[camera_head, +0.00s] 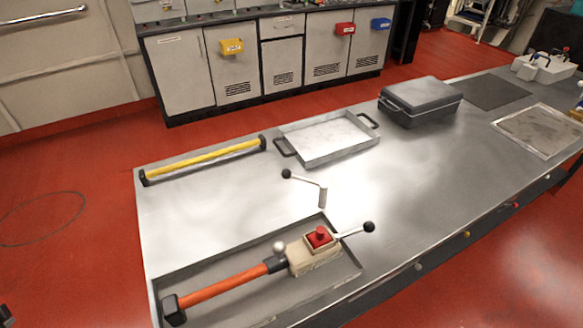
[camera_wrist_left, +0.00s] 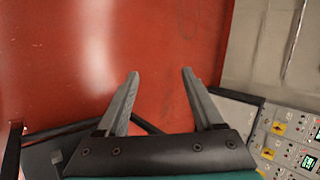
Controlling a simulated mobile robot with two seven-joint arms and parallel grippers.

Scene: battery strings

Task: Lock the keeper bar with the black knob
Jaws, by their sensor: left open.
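A lever with a black knob (camera_head: 287,174) and a bent light arm rises from the steel table. In front of it, a beige block (camera_head: 312,255) with a red cap (camera_head: 319,236) sits in a shallow recess. A second lever with a black knob (camera_head: 369,227) sticks out to its right. An orange bar (camera_head: 225,284) with a black end runs left from the block. A yellow bar (camera_head: 205,161) with black ends lies farther back. I cannot tell which bar is the keeper. My left gripper (camera_wrist_left: 160,73) is open and empty over red floor, away from these. My right gripper is not in view.
The steel table (camera_head: 210,215) has clear room left of the standing lever. A handled metal tray (camera_head: 330,138) and a dark case (camera_head: 420,101) stand behind. Grey cabinets (camera_head: 180,75) line the back. In the left wrist view, control panels (camera_wrist_left: 290,140) are at the right.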

